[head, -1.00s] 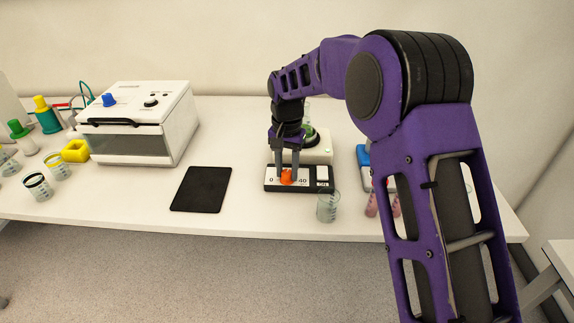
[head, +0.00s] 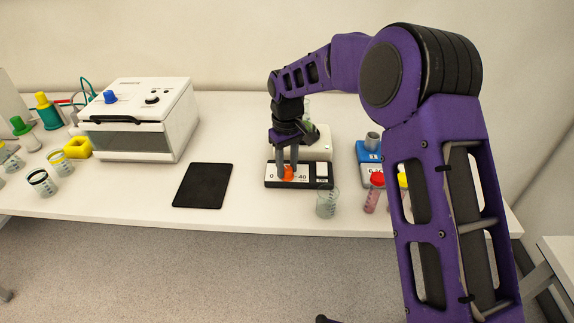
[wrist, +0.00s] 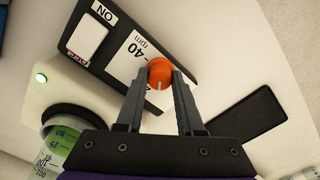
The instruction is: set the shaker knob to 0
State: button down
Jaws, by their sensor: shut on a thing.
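The shaker (head: 318,148) stands on the bench with a black front panel marked 0 at the left and 40 at the right. Its orange knob (head: 287,173) sits on that panel between the two marks. My gripper (head: 286,170) points down over the panel and is shut on the knob. In the wrist view the knob (wrist: 160,72) is between my fingertips, with a pale pointer line on it. The 40 and "rpm" show there, but the 0 mark is hidden. A green lamp (wrist: 41,78) is lit on the shaker.
A glass beaker (head: 327,203) stands just right of the panel, near the bench's front edge. A red-capped tube (head: 374,193) and a blue device (head: 369,152) are further right. A black mat (head: 203,185) lies left, with a white box (head: 140,120) behind it.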

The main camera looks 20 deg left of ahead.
aim_at(287, 168)
jog(key=n, duration=0.5)
jog(key=shift+n, duration=0.3)
jog(key=n, duration=0.4)
jog(key=shift+n, duration=0.3)
jog(key=c, duration=0.5)
grip_release()
jog(key=shift+c, duration=0.2)
jog(key=shift+r, duration=0.1)
notch_tip(287, 168, up, 17)
jog(key=shift+r, duration=0.15)
